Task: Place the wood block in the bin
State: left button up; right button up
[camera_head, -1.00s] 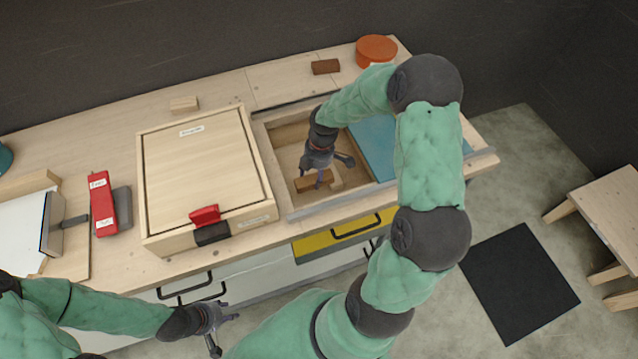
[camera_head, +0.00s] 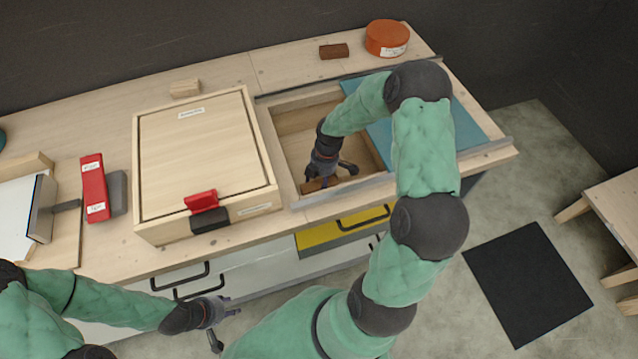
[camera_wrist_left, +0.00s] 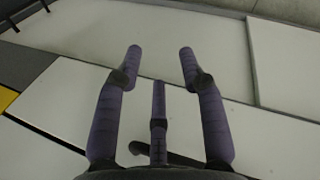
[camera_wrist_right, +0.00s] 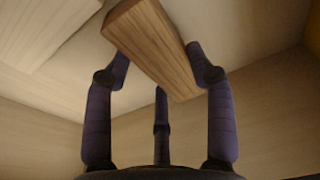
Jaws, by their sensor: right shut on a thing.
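A brown wood block (camera_head: 319,184) is inside the open wooden compartment (camera_head: 297,122) sunk in the worktop, near its front wall. My right gripper (camera_head: 330,174) reaches down into this compartment and is shut on the block. In the right wrist view the wood block (camera_wrist_right: 155,48) lies slantwise between the fingertips, with its grain showing. The compartment may be the bin; I see no label saying so. My left gripper (camera_head: 226,326) is low in front of the drawers, with its fingers apart and empty in the left wrist view (camera_wrist_left: 160,60).
A teal panel (camera_head: 468,125) covers the compartment's right part. A lidded wooden box (camera_head: 200,150) with a red latch (camera_head: 202,201) stands to its left. A light block (camera_head: 185,88), a dark brown block (camera_head: 333,51) and an orange round container (camera_head: 387,38) are along the back.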

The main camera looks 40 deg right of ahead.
jog(key=shift+f, duration=0.4)
jog(key=shift+f, duration=0.1)
jog(key=o, duration=1.2)
jog(key=r+p, duration=0.1)
jog(key=r, duration=0.3)
jog(key=d+r+p, duration=0.1)
jog(key=r+p, duration=0.1)
jog(key=r, duration=0.2)
jog(key=r+p, duration=0.2)
jog(key=r, duration=0.2)
jog(key=shift+s+d, duration=0.3)
jog(key=shift+d, duration=0.05)
